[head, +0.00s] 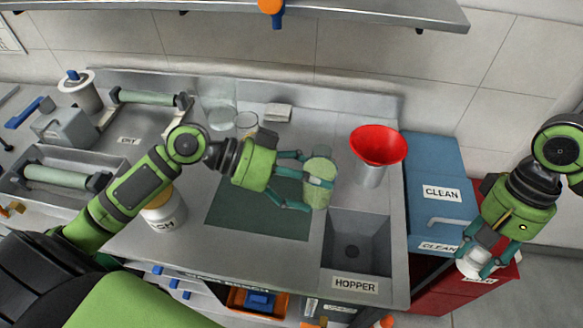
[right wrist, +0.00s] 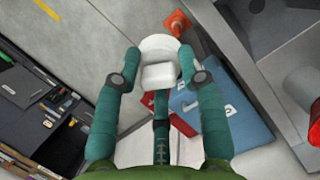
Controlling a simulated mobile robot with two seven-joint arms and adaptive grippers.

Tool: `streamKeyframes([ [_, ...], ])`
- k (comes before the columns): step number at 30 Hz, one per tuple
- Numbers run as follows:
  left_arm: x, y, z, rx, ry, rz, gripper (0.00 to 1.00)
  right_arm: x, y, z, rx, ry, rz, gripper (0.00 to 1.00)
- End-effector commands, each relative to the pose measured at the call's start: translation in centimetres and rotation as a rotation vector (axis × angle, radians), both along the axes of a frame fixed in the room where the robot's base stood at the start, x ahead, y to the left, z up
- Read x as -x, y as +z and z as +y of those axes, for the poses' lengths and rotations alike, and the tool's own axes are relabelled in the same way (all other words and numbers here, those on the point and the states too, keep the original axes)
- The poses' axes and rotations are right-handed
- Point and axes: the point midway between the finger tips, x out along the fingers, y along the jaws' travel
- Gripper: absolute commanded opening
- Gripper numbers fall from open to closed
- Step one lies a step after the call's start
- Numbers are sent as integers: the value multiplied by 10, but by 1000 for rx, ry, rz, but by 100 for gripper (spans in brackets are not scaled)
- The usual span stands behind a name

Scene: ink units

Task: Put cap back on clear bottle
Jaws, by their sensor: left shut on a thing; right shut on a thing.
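A pale green, see-through bottle (head: 319,168) is in my left gripper (head: 306,188), above the dark green mat on the counter. It looks roughly upright; its mouth is hard to make out. The left fingers are shut around its side. My right gripper (head: 476,261) is shut on a white cap (head: 468,268), out in front of the red cabinet at the right. In the right wrist view the cap (right wrist: 160,50) sits between the two fingertips, clear of any surface. The cap and the bottle are well apart.
A red funnel (head: 378,144) stands right of the bottle, behind the hopper basin (head: 354,250). Blue drawers (head: 430,170) stand at the counter's right end. Clear glass vessels (head: 246,122) stand behind the left gripper. A white labelled jar (head: 165,214) stands by the left forearm. The green mat (head: 240,215) is bare.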

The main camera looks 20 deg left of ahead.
Motion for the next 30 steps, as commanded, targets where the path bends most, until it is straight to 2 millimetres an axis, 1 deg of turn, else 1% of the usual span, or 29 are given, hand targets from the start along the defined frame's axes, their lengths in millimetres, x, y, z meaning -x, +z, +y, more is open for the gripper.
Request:
streamKeyframes([
  [1, -2, 2, -8, 4, -40, -8, 21, 0, 0, 0, 0, 0, 0, 24],
  [3, -2, 1, -20, 6, -101, -7, 21, 0, 0, 0, 0, 0, 0, 24],
  [9, -1, -4, -52, 6, -263, -5, 21, 0, 0, 0, 0, 0, 0, 24],
  [15, 0, -7, -72, 5, -373, -3, 21, 0, 0, 0, 0, 0, 0, 24],
  [21, 1, -9, -78, 3, -406, -4, 21, 0, 0, 0, 0, 0, 0, 24],
  [30, 1, -10, -77, 1, -405, 0, 21, -1, 1, 1, -1, -5, -1, 24],
])
